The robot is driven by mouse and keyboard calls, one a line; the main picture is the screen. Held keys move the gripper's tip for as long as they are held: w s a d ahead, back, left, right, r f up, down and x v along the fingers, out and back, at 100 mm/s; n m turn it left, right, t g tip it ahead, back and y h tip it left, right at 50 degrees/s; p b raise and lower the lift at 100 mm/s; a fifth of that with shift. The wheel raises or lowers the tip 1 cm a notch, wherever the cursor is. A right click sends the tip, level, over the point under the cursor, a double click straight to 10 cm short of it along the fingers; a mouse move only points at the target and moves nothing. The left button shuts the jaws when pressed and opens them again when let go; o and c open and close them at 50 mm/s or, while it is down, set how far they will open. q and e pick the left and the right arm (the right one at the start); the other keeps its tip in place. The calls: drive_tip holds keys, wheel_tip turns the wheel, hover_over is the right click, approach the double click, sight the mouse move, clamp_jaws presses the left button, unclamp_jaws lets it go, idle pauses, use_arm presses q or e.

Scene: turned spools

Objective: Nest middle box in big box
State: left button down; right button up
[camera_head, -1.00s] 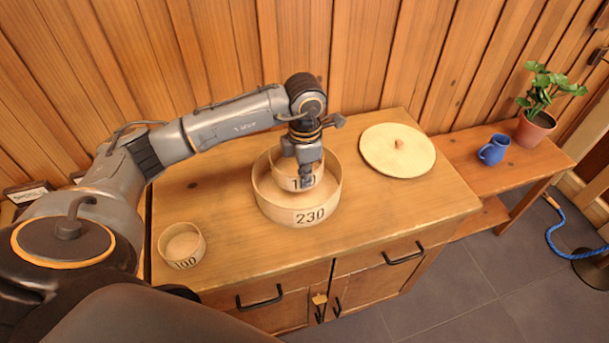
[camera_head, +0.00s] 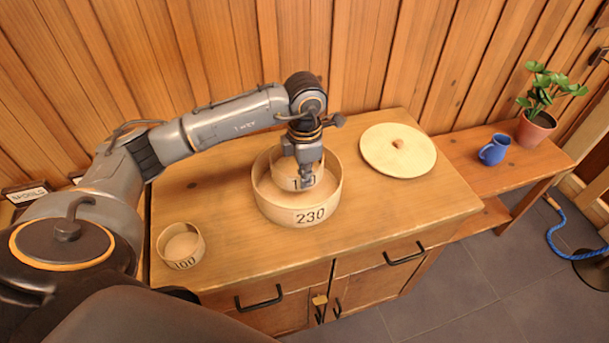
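The big round box (camera_head: 310,215), marked 230, stands open on the wooden cabinet top. The middle box (camera_head: 284,182), its marking partly covered by a finger, is inside the big box's rim, upright. I cannot tell whether it touches the big box's floor. My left gripper (camera_head: 306,183) is at the middle box's front wall, pointing down, with its fingers at the wall. It looks shut on that wall. The small round box (camera_head: 182,247), marked 100, stands open at the front left of the cabinet top. My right gripper is not in view.
A blue mug (camera_head: 494,149) and a potted plant (camera_head: 536,127) stand on a lower bench to the right. A wooden wall closes off the back.

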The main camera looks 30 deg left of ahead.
use_arm(q)
drive_tip(key=shift+f, duration=0.15)
drive_tip(key=c, duration=1)
unclamp_jaws()
drive_tip(key=shift+c, duration=0.2)
drive_tip(key=shift+r, duration=0.2)
drive_tip(key=shift+r+p, duration=0.3)
drive_tip(key=shift+r, duration=0.25)
drive_tip(key=shift+r+p, duration=2)
drive_tip(key=shift+r, duration=1.55)
